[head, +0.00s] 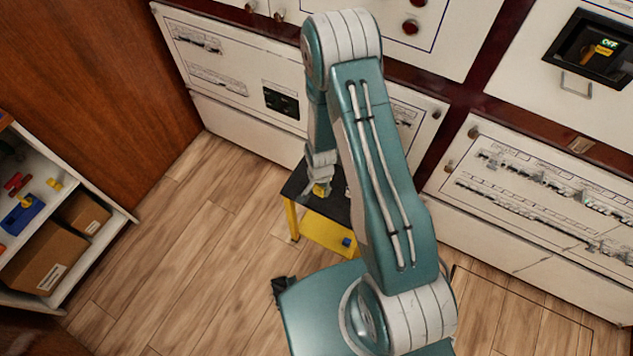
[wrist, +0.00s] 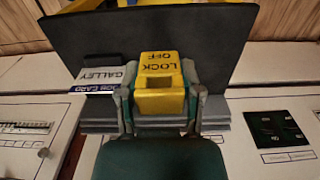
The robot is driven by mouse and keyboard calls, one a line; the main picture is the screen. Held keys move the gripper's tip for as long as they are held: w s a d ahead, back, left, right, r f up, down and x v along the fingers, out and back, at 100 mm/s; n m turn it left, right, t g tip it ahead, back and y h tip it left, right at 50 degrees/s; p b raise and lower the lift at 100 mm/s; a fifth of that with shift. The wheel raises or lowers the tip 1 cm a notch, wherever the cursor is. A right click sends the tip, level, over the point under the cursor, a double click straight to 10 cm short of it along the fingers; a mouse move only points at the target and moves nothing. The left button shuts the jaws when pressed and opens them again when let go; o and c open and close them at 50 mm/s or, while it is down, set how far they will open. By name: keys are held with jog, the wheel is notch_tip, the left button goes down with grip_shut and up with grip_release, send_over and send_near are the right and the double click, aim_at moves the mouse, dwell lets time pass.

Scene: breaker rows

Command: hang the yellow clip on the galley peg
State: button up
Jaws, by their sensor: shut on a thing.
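The yellow clip (wrist: 160,68), marked LOCK OFF with the lettering upside down, sits between the two fingers of my gripper (wrist: 157,98) in the wrist view. My gripper is shut on it. In the head view my gripper (head: 319,186) is low, over the black top of a yellow-sided stand (head: 330,232), and the clip shows there as a small yellow patch. I cannot tell whether the clip touches the top. A grey and white card (wrist: 103,80) reading GALLEY and JOB CARD lies beside the clip. I cannot make out the galley peg in either view.
White breaker panels (head: 530,185) stand behind the stand and to the right. A black recess (head: 597,47) with a green OFF sign and a yellow part is at upper right. A shelf unit (head: 105,190) with boxes stands at left. Open wooden floor (head: 190,240) lies between.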

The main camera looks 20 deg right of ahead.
jog(key=s+r, duration=0.3)
jog(key=s, duration=0.4)
jog(key=shift+a, duration=0.15)
